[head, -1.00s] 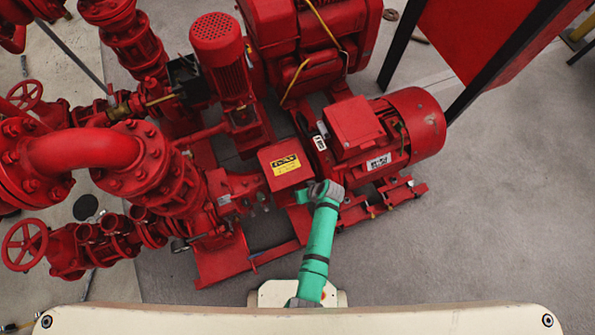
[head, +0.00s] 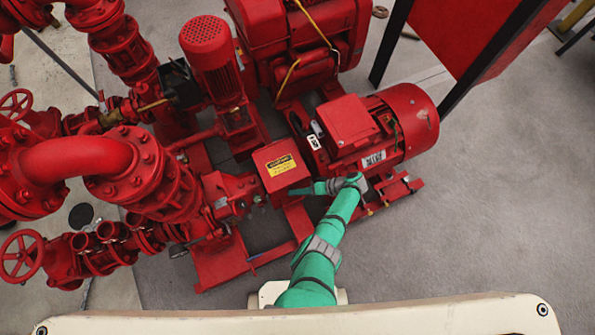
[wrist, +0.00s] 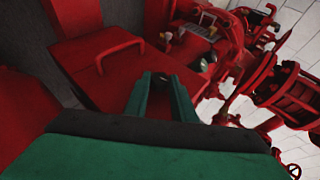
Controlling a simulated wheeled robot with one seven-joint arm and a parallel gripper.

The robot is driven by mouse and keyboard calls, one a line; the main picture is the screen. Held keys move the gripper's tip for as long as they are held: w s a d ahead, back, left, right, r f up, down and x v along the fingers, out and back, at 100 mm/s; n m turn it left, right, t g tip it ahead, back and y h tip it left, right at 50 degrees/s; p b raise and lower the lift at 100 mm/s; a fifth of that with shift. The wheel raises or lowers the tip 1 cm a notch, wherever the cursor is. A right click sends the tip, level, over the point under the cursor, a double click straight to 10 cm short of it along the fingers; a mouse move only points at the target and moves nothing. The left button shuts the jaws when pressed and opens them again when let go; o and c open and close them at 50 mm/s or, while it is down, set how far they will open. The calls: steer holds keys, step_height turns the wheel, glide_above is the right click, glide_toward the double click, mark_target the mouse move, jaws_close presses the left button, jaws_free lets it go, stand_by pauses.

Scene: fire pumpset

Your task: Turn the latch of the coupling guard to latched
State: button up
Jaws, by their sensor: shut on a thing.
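The coupling guard (head: 280,165) is a red box with a yellow warning label, between the pump and the motor. In the wrist view its red cover (wrist: 105,70) fills the left and middle. My gripper (head: 293,191) reaches in from the right, with its green fingers pointing left at the guard's near lower edge. In the wrist view the two fingertips (wrist: 160,78) are close together at the cover's edge, shut on the latch. The latch itself is mostly hidden by the fingers, so its angle cannot be told.
The red motor (head: 385,125) stands right of the guard, close above my arm. Pump pipework (head: 150,180) and a handwheel (head: 22,255) are at the left. A vertical pump (head: 212,60) stands behind. The grey floor (head: 480,220) at the right is clear.

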steer(key=shift+s+d+f+y, duration=0.1)
steer(key=shift+f+y, duration=0.15)
steer(key=shift+y, duration=0.45)
stand_by(0.6)
steer(key=o, duration=1.1)
steer(key=shift+c, duration=0.2)
steer(key=v, duration=1)
steer(key=shift+d+r, duration=0.2)
steer(key=shift+d, duration=0.2)
